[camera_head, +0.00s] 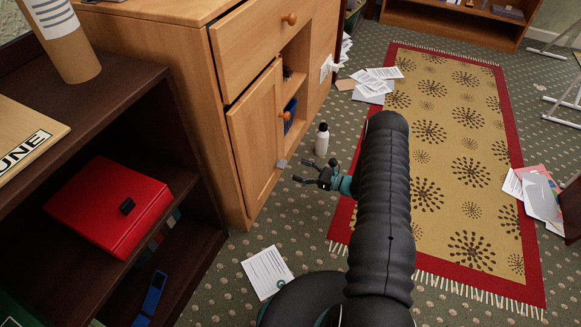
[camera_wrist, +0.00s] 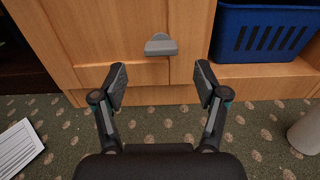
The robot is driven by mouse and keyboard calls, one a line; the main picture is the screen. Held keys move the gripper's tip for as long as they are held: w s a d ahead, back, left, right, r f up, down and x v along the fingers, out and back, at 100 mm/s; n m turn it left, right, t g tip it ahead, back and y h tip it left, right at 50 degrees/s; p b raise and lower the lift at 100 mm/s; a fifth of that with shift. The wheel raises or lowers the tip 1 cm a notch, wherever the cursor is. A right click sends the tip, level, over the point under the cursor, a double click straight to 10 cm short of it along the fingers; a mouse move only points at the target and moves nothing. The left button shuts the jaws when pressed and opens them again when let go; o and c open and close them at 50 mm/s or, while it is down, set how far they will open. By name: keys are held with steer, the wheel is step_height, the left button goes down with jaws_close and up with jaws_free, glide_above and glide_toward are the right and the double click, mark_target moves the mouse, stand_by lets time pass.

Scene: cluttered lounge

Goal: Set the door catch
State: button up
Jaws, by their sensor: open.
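The door catch is a small grey rounded piece (camera_wrist: 160,45) low on the front of the wooden cabinet; it also shows in the head view (camera_head: 281,163) at the lower right corner of the cabinet door (camera_head: 257,140). The door looks shut or nearly shut; I cannot tell exactly. My gripper (camera_head: 313,178) is open and empty in front of the catch, low over the carpet. In the wrist view, my gripper (camera_wrist: 161,80) has its two fingers spread either side of the catch's line, with the catch beyond the tips, apart from them.
A blue basket (camera_wrist: 262,32) sits in the open compartment right of the door. A white bottle (camera_head: 322,140) stands on the carpet near my gripper. Paper sheets (camera_head: 267,272) lie on the floor. A dark shelf with a red box (camera_head: 110,205) is at left. A fringed rug (camera_head: 450,130) lies right.

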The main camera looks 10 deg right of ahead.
steer(key=v, duration=0.5)
steer(key=shift+s+d, duration=0.2)
stand_by(0.3)
